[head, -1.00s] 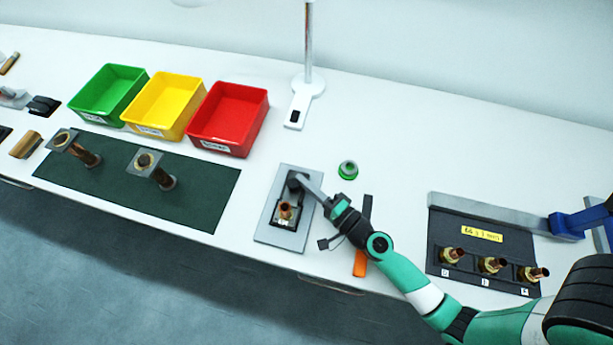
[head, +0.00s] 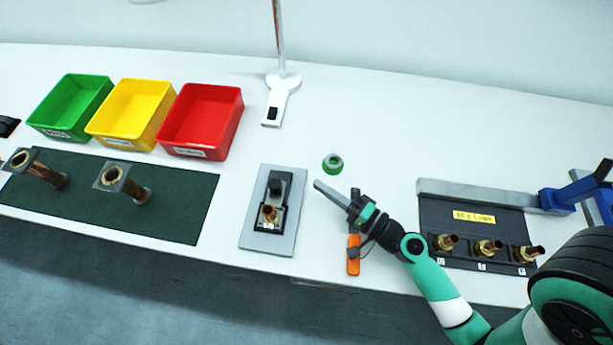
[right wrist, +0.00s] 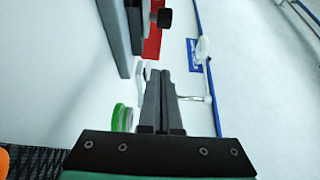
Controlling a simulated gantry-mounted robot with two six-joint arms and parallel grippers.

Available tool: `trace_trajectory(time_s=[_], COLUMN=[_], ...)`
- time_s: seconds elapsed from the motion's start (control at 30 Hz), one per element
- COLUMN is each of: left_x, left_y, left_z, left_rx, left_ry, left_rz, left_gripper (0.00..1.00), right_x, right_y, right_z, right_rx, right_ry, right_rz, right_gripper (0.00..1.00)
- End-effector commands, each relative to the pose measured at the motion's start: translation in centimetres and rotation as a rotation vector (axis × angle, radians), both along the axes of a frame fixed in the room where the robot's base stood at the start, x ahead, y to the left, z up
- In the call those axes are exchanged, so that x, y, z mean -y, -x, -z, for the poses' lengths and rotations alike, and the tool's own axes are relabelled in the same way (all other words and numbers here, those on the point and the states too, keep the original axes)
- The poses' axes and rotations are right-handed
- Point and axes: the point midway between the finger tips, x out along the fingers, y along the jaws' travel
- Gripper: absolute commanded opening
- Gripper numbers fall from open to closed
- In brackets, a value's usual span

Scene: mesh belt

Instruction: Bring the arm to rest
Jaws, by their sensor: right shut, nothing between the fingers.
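My right gripper (head: 318,185) is shut and empty. It hangs above the white bench between the grey fixture plate and the dark mat with brass fittings. Its closed fingers also show in the right wrist view (right wrist: 163,85). The grey fixture plate (head: 287,235) lies left of it and carries a black clamp (head: 275,187) with a copper-coloured fitting (head: 268,212). The fingers are apart from the plate. My left gripper is not in view.
A green ring (head: 333,163) lies just behind the gripper. An orange-handled tool (head: 353,262) lies in front, partly under my arm. Green (head: 52,128), yellow (head: 108,138) and red (head: 225,130) bins stand at back left. A dark mat (head: 465,215) with several brass fittings lies right.

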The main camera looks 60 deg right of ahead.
Motion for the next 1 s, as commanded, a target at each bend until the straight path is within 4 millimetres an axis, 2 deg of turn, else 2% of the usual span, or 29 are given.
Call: trace_trajectory(time_s=[0.13, 0.5, 0.57, 0.67, 0.77, 0.8, 0.87, 0.9, 0.97, 1.0], left_x=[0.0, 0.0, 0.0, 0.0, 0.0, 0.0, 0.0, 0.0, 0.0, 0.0], left_y=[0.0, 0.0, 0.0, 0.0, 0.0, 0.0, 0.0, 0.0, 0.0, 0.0], left_z=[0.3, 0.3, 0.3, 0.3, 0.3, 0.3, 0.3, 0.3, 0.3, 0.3], left_rx=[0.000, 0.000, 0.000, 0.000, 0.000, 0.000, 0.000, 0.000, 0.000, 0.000], left_ry=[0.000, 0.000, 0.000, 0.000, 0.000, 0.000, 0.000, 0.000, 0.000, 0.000], left_rz=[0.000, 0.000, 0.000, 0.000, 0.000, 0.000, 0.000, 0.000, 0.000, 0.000], left_gripper=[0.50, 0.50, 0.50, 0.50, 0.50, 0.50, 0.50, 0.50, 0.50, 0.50], right_x=[-0.1, -0.1, -0.1, -0.4, -1.5, -2.2, -3.5, -4.4, -5.6, -6.4], right_y=[0.9, 0.9, 0.5, -1.3, -5.2, -7.1, -9.6, -10.9, -12.3, -12.9], right_z=[0.0, -0.1, -0.5, -2.5, -7.5, -10.3, -14.9, -18.1, -22.8, -25.9], right_rx=[0.001, 0.002, 0.009, 0.045, 0.133, 0.183, 0.259, 0.307, 0.377, 0.419], right_ry=[0.000, 0.002, 0.020, 0.117, 0.345, 0.473, 0.667, 0.787, 0.949, 1.047], right_rz=[0.001, -0.001, -0.008, -0.045, -0.114, -0.136, -0.149, -0.142, -0.109, -0.073], right_gripper=[0.00, 0.00, 0.00, 0.00, 0.00, 0.00, 0.00, 0.00, 0.00, 0.00])
